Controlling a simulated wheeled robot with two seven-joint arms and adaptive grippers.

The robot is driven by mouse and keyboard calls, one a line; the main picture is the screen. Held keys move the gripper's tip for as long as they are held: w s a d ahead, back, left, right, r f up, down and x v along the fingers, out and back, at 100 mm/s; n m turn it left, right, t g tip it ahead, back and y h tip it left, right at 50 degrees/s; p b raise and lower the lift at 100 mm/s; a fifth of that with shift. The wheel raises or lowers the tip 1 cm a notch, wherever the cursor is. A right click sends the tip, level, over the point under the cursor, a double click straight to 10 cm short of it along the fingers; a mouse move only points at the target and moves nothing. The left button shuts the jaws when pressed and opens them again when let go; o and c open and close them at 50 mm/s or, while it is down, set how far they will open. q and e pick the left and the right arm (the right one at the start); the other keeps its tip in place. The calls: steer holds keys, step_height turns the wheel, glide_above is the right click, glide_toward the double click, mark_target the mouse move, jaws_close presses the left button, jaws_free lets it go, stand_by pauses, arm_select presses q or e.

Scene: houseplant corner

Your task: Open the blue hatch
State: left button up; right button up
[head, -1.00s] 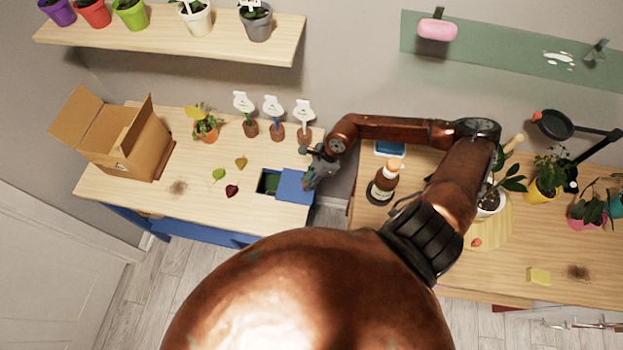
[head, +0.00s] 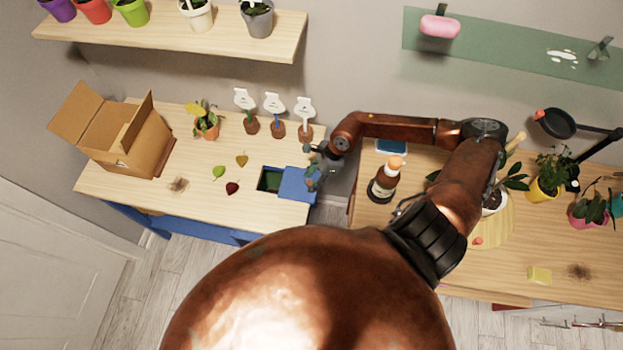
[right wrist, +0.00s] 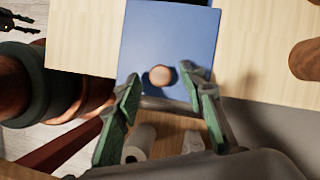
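The blue hatch (head: 297,185) is a flat blue panel at the right end of the left table. A dark opening (head: 268,180) shows uncovered just left of it. In the right wrist view the hatch (right wrist: 185,35) carries a round wooden knob (right wrist: 160,75). My right gripper (head: 314,172) is over the hatch's right part. In the right wrist view its green fingertips (right wrist: 160,82) are spread apart, with the knob showing between them; contact cannot be told. A dark claw shape at the top left of that view may be my left gripper (right wrist: 18,22); its state is unclear.
Three plant labels in small brown pots (head: 277,129) stand behind the hatch. Loose leaves (head: 232,188), a potted plant (head: 206,123) and a cardboard box (head: 122,138) are further left. A brown bottle (head: 383,183) stands on the right table, across a gap.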

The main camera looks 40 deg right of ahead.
steer(key=v, duration=1.2)
